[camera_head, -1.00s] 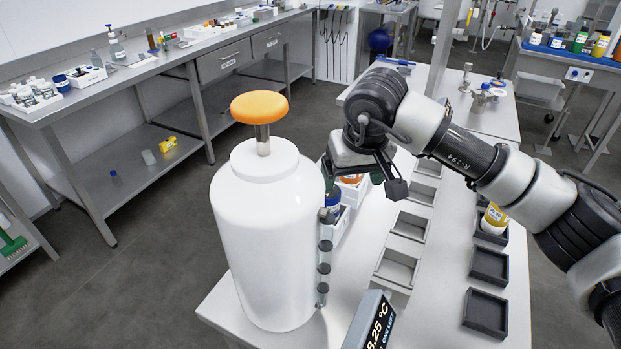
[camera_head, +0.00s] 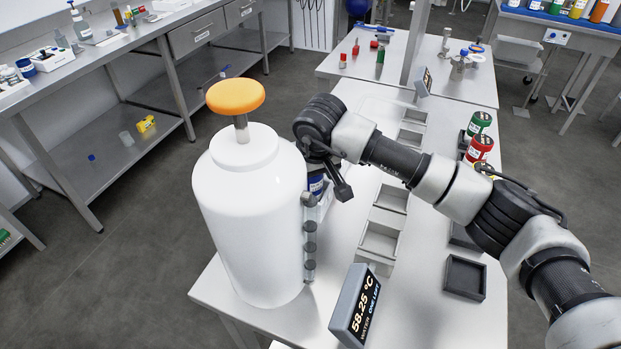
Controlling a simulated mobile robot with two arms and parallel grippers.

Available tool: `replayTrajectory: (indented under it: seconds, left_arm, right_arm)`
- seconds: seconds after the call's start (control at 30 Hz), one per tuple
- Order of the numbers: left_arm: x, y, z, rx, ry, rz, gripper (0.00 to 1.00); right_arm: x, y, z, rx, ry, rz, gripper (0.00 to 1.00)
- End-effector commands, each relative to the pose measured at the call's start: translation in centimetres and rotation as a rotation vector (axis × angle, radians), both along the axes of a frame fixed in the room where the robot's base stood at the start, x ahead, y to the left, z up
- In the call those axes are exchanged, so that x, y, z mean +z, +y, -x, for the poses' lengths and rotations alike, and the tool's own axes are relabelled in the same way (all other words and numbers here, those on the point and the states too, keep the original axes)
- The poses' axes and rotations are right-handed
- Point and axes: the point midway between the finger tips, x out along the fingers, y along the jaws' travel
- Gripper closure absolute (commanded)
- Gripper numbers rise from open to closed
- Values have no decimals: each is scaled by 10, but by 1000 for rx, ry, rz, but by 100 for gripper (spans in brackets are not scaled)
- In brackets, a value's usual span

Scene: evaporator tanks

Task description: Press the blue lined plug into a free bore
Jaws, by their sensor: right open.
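I cannot make out the blue lined plug or a free bore with certainty. A large white tank (camera_head: 250,225) with an orange knob (camera_head: 236,96) on a metal stem stands on the bench. My left gripper is not in view.
A display (camera_head: 356,308) reading 58.25 °C stands at the bench front. Grey open trays (camera_head: 379,240) and a dark tray (camera_head: 465,276) lie to the right. Green (camera_head: 479,123) and red (camera_head: 479,148) containers stand beyond my arm. Small red and green pieces (camera_head: 379,62) stand on the far table.

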Motion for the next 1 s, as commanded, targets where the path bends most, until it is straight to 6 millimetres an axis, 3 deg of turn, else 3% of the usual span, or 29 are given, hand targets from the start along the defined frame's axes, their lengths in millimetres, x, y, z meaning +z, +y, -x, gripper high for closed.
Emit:
replayTrajectory:
  seconds: [0.3, 0.7, 1.0]
  left_arm:
    - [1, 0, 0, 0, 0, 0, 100]
    - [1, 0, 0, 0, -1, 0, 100]
    - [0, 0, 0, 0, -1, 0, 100]
  right_arm:
    - [-6, 1, -1, 0, 0, 0, 17]
    - [-5, 0, -1, 0, -1, 0, 76]
    - [-2, 1, -2, 0, -2, 0, 76]
